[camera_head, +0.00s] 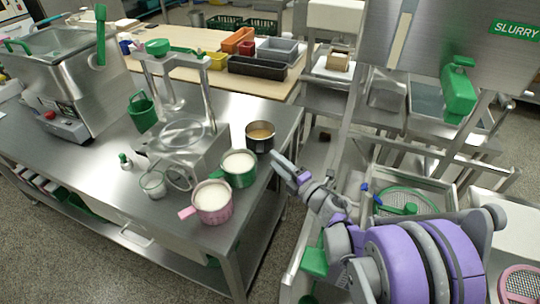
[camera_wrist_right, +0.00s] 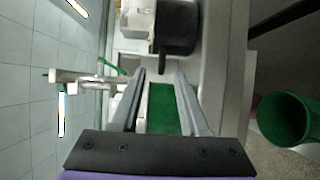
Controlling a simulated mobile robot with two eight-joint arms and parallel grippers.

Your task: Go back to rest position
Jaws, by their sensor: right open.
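My right arm comes in from the lower right in the head view. Its gripper (camera_head: 278,158) is beside the right edge of the steel table, near the steel pot (camera_head: 260,137). In the right wrist view the two fingers (camera_wrist_right: 161,72) stand apart, and a green surface (camera_wrist_right: 163,110) shows between them, apparently behind them. A dark pot (camera_wrist_right: 176,27) shows past the fingertips. My left gripper is in neither view.
The steel table (camera_head: 88,175) holds a green pot (camera_head: 239,178), a pink pot (camera_head: 211,215), a glass beaker (camera_head: 153,184) and a steel stand (camera_head: 190,110). A steel hopper marked SLURRY (camera_head: 450,50) rises at the right. A green container (camera_wrist_right: 283,119) shows in the wrist view.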

